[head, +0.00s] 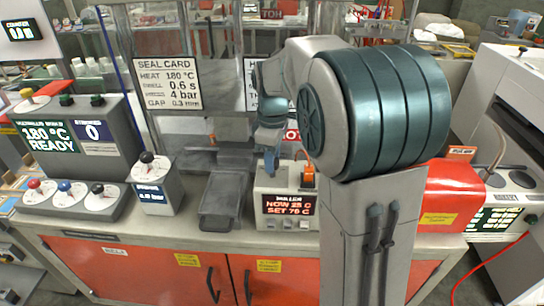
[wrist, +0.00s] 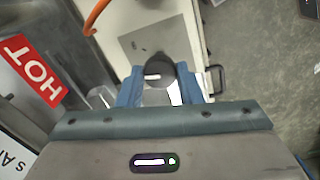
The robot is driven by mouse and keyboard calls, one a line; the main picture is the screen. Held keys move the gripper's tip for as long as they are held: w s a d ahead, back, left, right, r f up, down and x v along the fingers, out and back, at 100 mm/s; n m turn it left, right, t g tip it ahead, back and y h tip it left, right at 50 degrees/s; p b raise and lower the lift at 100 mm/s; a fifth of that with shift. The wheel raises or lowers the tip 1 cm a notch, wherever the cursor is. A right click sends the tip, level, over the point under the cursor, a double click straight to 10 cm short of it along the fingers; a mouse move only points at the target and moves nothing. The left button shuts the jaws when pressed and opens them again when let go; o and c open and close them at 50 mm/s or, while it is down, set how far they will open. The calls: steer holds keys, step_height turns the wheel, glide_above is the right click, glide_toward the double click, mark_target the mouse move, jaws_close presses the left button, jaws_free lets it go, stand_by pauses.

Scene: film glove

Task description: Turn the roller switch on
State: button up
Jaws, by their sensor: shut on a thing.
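The roller controller is a cream box (head: 286,186) on the bench in the head view, with a dark display reading NOW 25 C, SET 70 C. In the wrist view its grey plate (wrist: 143,42) and a round dark knob (wrist: 158,70) with a pale mark show. My gripper (wrist: 160,88) has its blue fingers on either side of this knob and is shut on it. In the head view my gripper (head: 271,160) is over the box's top left, and the knob is hidden there. No switch lettering is readable.
An orange part (head: 308,176) stands at the box's right. A grey sealing press (head: 222,190) is close on the left, with a pressure-gauge box (head: 154,185) beyond it. A red machine (head: 450,192) is at right. Clear panels stand behind.

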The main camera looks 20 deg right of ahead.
steer(key=m, duration=0.6)
steer(key=shift+r, duration=0.1)
stand_by(0.6)
steer(key=o, duration=1)
step_height(320, 180, up, 14)
steer(key=shift+f, duration=0.1)
